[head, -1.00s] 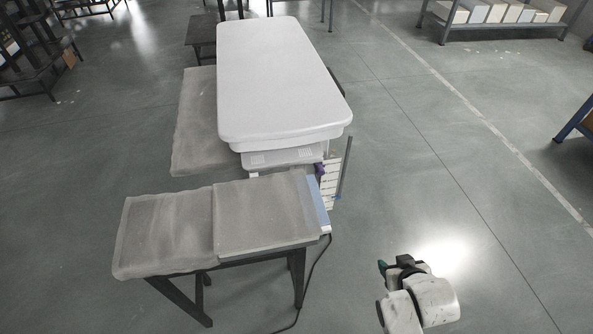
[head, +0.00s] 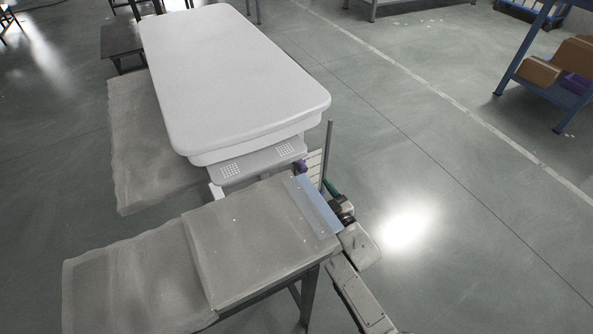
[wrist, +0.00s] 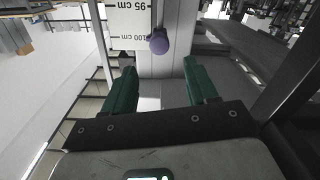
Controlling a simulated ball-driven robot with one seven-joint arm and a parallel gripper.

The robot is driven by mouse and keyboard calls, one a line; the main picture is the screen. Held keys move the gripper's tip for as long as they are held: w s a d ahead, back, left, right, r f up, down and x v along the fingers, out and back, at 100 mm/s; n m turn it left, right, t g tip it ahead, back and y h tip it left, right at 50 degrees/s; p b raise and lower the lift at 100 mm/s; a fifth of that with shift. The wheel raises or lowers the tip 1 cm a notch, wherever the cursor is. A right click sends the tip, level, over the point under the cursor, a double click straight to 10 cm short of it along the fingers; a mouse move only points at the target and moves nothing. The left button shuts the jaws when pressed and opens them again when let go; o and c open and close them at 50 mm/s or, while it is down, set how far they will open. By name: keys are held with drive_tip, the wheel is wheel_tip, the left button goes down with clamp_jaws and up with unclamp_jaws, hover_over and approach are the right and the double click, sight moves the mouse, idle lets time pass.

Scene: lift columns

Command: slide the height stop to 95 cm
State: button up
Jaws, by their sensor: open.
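The height stop is a purple knob (wrist: 158,41) on a narrow vertical rail (wrist: 158,14) beside a white scale board (wrist: 128,20). In the wrist view, the knob is about level with the 100 cm mark, and the 95 cm mark is above it in the picture. In the head view, the knob (head: 300,166) and scale board (head: 314,165) show beside the white column top. My gripper (wrist: 160,72) is open, its green fingers either side of and below the knob in the picture, not closed on it. In the head view, my gripper (head: 332,187) is partly hidden by the bench edge.
A long white padded top (head: 235,80) stands behind the scale. A grey-covered bench (head: 240,245) with a blue-grey edge plate (head: 317,208) is left of my arm. A thin grey post (head: 328,155) rises beside the scale. Floor to the right is clear.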

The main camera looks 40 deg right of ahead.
sight(304, 170)
drive_tip(key=b+x, duration=0.3)
drive_tip(key=x, duration=0.6)
drive_tip(key=shift+w, duration=0.25)
drive_tip(key=shift+d, duration=0.1)
drive_tip(key=shift+c, duration=0.4)
clamp_jaws()
